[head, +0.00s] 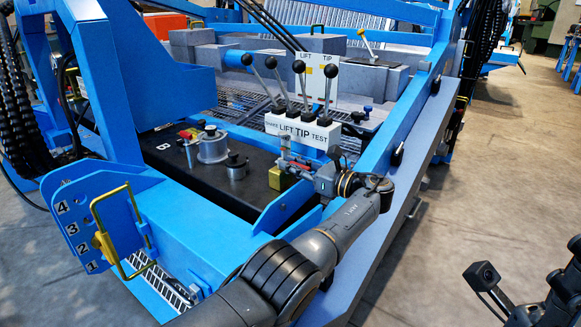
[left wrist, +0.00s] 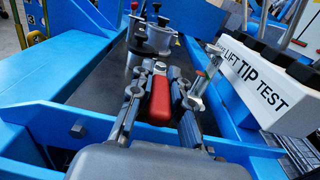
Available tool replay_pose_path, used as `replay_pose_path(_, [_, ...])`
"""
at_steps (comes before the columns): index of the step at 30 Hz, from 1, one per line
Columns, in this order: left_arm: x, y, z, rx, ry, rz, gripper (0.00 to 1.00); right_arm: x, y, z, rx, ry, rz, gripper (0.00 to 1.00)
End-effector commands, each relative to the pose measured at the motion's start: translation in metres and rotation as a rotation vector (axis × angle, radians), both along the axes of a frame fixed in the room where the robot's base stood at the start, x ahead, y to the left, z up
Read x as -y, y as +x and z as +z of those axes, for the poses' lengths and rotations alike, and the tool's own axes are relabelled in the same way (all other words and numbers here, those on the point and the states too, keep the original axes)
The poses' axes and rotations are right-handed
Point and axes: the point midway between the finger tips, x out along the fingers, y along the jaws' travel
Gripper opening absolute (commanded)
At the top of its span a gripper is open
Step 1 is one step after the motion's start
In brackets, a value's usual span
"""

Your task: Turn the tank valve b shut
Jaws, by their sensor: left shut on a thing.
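In the left wrist view a red valve handle (left wrist: 160,98) lies between the two fingers of my left gripper (left wrist: 160,86), which is shut on it. In the head view the left gripper (head: 299,167) is at the right end of the black tank (head: 215,176), beside a brass-coloured block (head: 281,180). There the gripper mostly hides the handle. A white letter B (head: 163,146) marks the tank top at the left. I see no label on the held handle. Dark parts of my right arm show at the lower right edge; its fingers cannot be made out.
A white block marked LIFT TIP TEST (head: 302,131) with several black-knobbed levers stands just behind the left gripper. A silver cap (head: 212,148) stands on the tank. A blue frame rail (head: 405,120) runs along the right. Open floor (head: 500,150) lies beyond it.

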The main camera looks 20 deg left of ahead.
Motion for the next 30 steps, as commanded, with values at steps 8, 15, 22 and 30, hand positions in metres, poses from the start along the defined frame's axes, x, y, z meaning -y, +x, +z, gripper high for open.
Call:
replay_pose_path(8, [0.000, 0.000, 0.000, -0.002, -0.002, 0.001, 0.00, 0.000, 0.000, 0.000, 0.000, 0.000, 0.000, 0.40])
replay_pose_path(15, [-0.001, 0.000, 0.000, -0.001, -0.002, 0.001, 0.41, 0.000, 0.000, 0.000, 0.001, 0.000, 0.000, 0.40])
replay_pose_path(22, [0.000, 0.000, 0.001, 0.001, -0.001, 0.000, 0.41, 0.000, 0.000, 0.000, 0.002, 0.002, 0.000, 0.40])
replay_pose_path(30, [-0.001, 0.000, 0.031, 0.006, -0.002, 0.001, 0.41, 0.000, 0.000, 0.000, 0.001, 0.001, 0.000, 0.40])
